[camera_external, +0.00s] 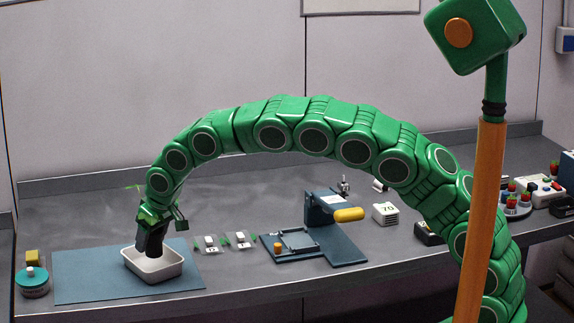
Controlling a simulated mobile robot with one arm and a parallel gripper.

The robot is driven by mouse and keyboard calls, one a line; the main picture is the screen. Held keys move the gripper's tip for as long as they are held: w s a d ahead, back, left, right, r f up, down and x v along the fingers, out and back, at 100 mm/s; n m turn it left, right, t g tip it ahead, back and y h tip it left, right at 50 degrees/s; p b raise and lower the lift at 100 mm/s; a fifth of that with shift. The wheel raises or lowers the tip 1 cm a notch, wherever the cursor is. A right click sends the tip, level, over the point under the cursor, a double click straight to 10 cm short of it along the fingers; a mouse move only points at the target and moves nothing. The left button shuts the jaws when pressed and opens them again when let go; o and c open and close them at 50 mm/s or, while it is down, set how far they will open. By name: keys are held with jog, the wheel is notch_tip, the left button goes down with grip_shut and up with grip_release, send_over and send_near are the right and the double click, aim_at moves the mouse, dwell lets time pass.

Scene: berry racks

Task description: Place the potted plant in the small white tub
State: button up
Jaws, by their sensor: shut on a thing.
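The small white tub (166,270) stands on a blue mat at the left front of the bench. My gripper (152,232) points down right over the tub. It is shut on a dark pot, the potted plant (153,246), whose lower part is inside the tub's outline. Some green shows around the gripper, but I cannot tell leaves from my own green parts. I cannot tell whether the pot touches the tub floor, because the tub's front wall hides it.
The blue mat (85,276) has free room left of the tub. Small clear trays (210,244) and a blue press-like device (325,235) with a yellow handle stand to the right.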

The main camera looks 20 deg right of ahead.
aim_at(150, 250)
jog(key=shift+w+a+f, duration=0.25)
jog(key=shift+a+f, duration=0.05)
jog(key=shift+f, duration=1.75)
jog(key=o, duration=0.8)
jog(key=v, duration=1.2)
jog(key=shift+r, duration=0.1)
